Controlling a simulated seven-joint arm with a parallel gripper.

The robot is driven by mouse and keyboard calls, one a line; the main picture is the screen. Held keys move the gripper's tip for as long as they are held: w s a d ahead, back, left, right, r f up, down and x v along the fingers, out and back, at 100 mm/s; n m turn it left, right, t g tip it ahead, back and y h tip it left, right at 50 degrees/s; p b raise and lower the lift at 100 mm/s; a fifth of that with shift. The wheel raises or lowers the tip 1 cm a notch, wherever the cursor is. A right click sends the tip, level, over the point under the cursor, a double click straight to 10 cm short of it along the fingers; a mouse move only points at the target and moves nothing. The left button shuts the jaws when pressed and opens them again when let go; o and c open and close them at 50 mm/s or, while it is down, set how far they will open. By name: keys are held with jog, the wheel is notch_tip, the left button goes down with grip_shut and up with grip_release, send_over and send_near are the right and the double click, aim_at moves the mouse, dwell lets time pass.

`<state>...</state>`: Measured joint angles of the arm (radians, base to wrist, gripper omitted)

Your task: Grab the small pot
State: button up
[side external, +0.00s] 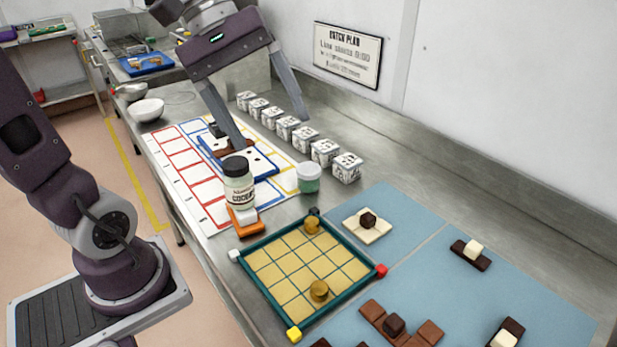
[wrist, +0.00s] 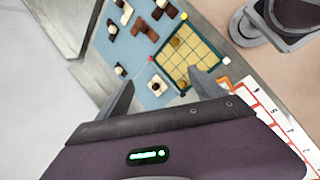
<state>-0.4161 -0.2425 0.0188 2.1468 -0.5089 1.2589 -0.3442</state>
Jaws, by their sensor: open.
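The small pot (side external: 308,180), with a pale lid and green sides, stands upright on the steel bench, right of the cocoa jar (side external: 239,188). My gripper (side external: 270,132) is open, its two fingers spread wide and pointing down above the bench, behind the pot in the side view. The fingers look apart from the pot, with nothing held between them. In the wrist view the open fingers (wrist: 162,78) show, but I cannot make out the pot there; my gripper's body covers much of that picture.
A row of several white printed cubes (side external: 286,127) runs along the wall side. A blue-edged board (side external: 265,163) lies under my gripper. A teal-framed grid tray (side external: 285,262) and a blue mat (side external: 480,255) with chocolate pieces lie nearer. An orange block (side external: 243,222) sits by the jar.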

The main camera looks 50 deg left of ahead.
jog(key=w+a+f+n+t+h, duration=0.1)
jog(key=w+a+n+t+h, duration=0.25)
jog(key=w+a+n, duration=0.55)
jog(key=w+a+f+n+t+h, duration=0.1)
jog(key=w+a+n+t+h, duration=0.1)
jog(key=w+a+n+t, duration=0.65)
jog(key=m+g, duration=0.2)
jog(key=g, duration=0.3)
send_near(307, 173)
jog(key=w+f, duration=0.2)
jog(key=shift+w+d+f+n+y, duration=0.1)
jog(key=shift+w+d+n+y, duration=0.15)
jog(key=shift+w+d, duration=0.15)
jog(key=x, duration=0.7)
jog(key=shift+w+f, duration=0.1)
jog(key=shift+w, duration=0.15)
jog(key=c, duration=1.5)
